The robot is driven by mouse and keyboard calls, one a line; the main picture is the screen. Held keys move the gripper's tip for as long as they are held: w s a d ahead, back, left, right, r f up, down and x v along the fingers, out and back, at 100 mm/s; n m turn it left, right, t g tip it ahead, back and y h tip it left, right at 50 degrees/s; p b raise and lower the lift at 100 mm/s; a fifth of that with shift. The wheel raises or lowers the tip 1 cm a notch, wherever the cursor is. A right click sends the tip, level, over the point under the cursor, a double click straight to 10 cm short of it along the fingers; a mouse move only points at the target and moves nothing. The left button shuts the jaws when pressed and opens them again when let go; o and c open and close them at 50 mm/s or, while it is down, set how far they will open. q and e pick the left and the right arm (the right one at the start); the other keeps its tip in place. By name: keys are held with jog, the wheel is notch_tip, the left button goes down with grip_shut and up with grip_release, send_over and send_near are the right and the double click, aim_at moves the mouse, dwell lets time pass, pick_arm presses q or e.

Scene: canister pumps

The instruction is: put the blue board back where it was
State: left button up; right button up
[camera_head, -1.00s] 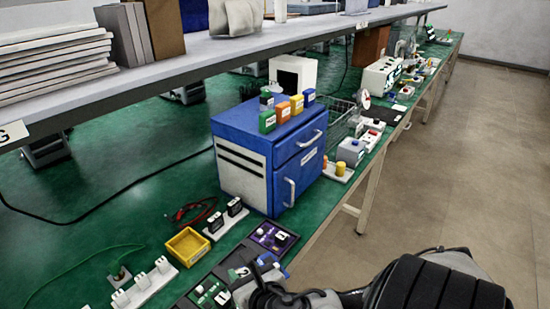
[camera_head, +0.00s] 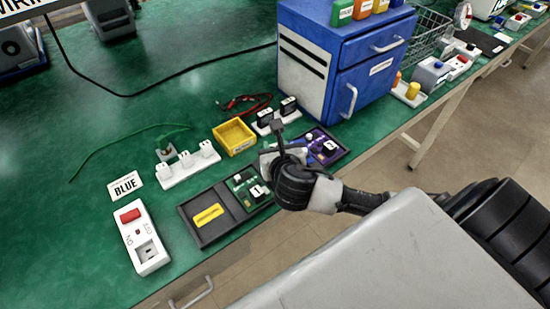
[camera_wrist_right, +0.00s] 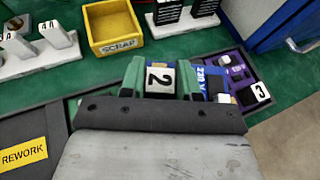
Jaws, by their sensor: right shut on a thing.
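The blue board (camera_wrist_right: 205,82), printed "220 V", shows in part in the right wrist view, beside a white block marked 2 (camera_wrist_right: 160,79). My right gripper (camera_wrist_right: 160,88) is shut on it at that block, with a green piece on each side of the block. In the head view my right gripper (camera_head: 277,158) is over the middle of a dark tray (camera_head: 190,211) and hides most of the board. I cannot tell whether the board touches the tray. A green board (camera_head: 247,186) lies to its left and a purple board (camera_head: 322,146) to its right. My left gripper is not in view.
The tray's left compartment has a yellow REWORK label (camera_head: 208,215) and is empty. Behind the tray are a yellow SCRAP bin (camera_head: 234,137) and a white rack (camera_head: 190,170). A blue cabinet (camera_head: 320,60) stands behind right.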

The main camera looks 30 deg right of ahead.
jog(key=shift+w+f, duration=0.2)
jog(key=shift+f+b, duration=0.35)
jog(key=shift+f, duration=1.55)
jog(key=shift+s+f, duration=0.1)
jog(key=shift+f, duration=0.05)
jog(key=o, duration=1)
jog(key=shift+s+r, duration=0.2)
jog(key=shift+r, duration=0.1)
jog(key=v, duration=1.1)
jog(key=shift+s+a+r+p, duration=0.1)
jog(key=shift+s+p, duration=0.2)
